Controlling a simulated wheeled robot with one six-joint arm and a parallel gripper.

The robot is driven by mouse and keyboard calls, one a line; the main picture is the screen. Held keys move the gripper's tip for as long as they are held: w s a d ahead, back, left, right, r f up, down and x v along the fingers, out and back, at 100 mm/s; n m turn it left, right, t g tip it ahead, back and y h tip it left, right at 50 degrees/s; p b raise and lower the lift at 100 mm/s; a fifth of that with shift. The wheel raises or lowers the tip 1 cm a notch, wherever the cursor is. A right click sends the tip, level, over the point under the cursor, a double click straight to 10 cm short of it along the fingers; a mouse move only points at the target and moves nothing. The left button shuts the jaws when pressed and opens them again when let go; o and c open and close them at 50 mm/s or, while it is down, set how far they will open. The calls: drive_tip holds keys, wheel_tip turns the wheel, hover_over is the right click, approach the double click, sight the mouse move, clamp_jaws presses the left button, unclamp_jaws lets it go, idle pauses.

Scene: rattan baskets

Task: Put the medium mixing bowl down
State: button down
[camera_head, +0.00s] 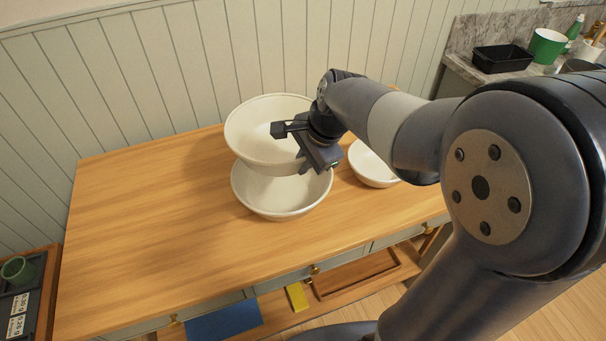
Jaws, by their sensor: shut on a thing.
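My gripper (299,146) is shut on the right side of a white mixing bowl (252,136), which I take to be the medium one. One finger shows over the bowl's inside, the other near its right outer side. The held bowl is roughly upright and overlaps a second white bowl (278,198) below it in the picture. The second bowl stands on the wooden tabletop (140,210). I cannot tell whether the two bowls touch. The far part of the second bowl is hidden. A smaller white bowl (372,166) stands on the right, partly covered by my arm.
The left half of the tabletop is clear. A panelled wall (130,80) stands behind it. Drawers (285,278) are below the front edge. A black tray (502,58) and a green pot (547,46) stand on the counter at the back right.

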wheel_tip(320, 180, down, 8)
idle(0.5)
drive_tip(key=shift+w+f+b, duration=0.1)
drive_tip(key=shift+f+b, duration=0.4)
drive_tip(key=shift+f, duration=0.2)
drive_tip(key=c, duration=2)
unclamp_jaws()
drive_tip(key=shift+f, duration=0.1)
drive_tip(key=o, duration=0.4)
